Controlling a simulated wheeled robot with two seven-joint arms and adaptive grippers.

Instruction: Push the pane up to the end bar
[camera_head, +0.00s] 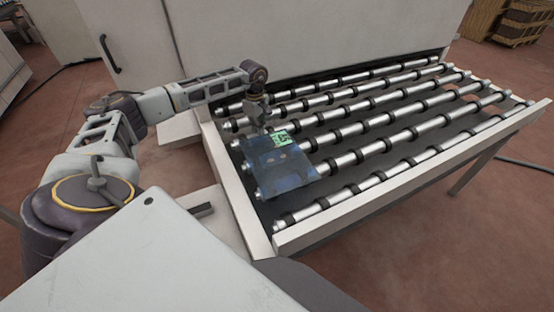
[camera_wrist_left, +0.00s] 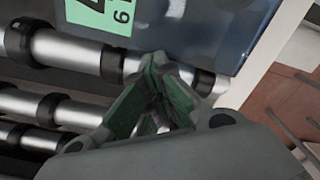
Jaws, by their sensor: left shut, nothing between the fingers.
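The pane (camera_head: 285,170) is a dark bluish sheet with a green label. It lies flat on the rollers at the left end of the roller table and also shows in the left wrist view (camera_wrist_left: 210,35). A white bar (camera_head: 400,186), which looks like the end bar, runs along the table's near side. Bare bed and a roller show between it and the pane. My left gripper (camera_head: 265,130) points down at the pane's far edge, near the label. Its green-padded fingers (camera_wrist_left: 155,62) are shut and empty; I cannot tell whether they touch the pane. My right gripper is out of view.
Several rollers with black rings (camera_head: 400,117) span the table, bare to the right of the pane. A white rail (camera_head: 232,190) borders the left side. A white machine housing (camera_head: 300,35) stands behind. Stacked wooden crates (camera_head: 522,22) stand far right.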

